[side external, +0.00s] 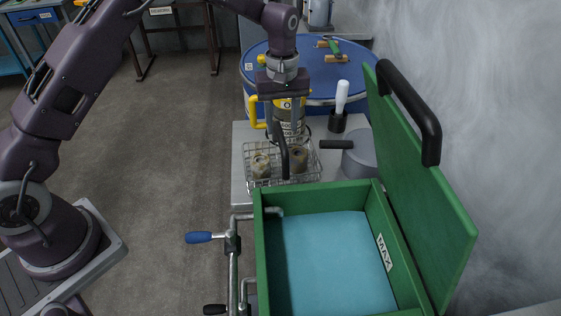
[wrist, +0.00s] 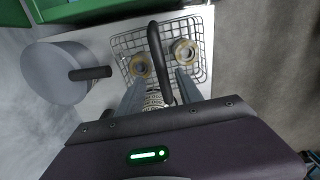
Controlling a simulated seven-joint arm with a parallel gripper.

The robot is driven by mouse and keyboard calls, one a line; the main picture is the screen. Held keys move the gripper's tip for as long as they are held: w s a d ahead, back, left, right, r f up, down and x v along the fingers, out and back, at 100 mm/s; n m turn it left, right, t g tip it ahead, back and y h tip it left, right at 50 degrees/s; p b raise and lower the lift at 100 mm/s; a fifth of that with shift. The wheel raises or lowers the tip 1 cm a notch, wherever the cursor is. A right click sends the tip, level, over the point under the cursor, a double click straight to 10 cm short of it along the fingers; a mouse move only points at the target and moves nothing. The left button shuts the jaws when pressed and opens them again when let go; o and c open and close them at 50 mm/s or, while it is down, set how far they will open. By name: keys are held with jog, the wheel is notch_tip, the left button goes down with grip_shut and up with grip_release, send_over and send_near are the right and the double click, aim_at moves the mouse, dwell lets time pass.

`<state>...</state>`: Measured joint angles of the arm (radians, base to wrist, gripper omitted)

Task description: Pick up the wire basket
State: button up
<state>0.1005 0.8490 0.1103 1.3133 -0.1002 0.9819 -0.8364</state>
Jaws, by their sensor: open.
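The wire basket (side external: 312,166) stands on a pale bench behind the green tank. It holds two round parts with holes, and its dark curved handle (side external: 283,155) rises above the rim. The basket also shows in the wrist view (wrist: 202,48), with the handle (wrist: 157,50) arching toward the camera. My gripper (side external: 282,132) is open and empty, pointing down above the basket. In the wrist view its fingers (wrist: 160,84) lie on either side of the handle, with gaps visible. I cannot tell how far the fingertips are from the handle in height.
The green tank (side external: 260,245) holds blue liquid, with its lid (side external: 420,170) raised on the right. A grey pan (side external: 362,155) is right of the basket. A yellow-and-black can (side external: 290,105), a white-handled brush (side external: 342,95) and a blue drum (side external: 258,70) stand behind.

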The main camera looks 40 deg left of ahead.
aim_at(281, 144)
jog(key=f, duration=0.7)
jog(key=shift+s+f, duration=0.2)
jog(key=shift+s, duration=0.05)
grip_shut()
jog(key=shift+w+r, duration=0.1)
jog(key=shift+r, duration=0.05)
dwell(0.8)
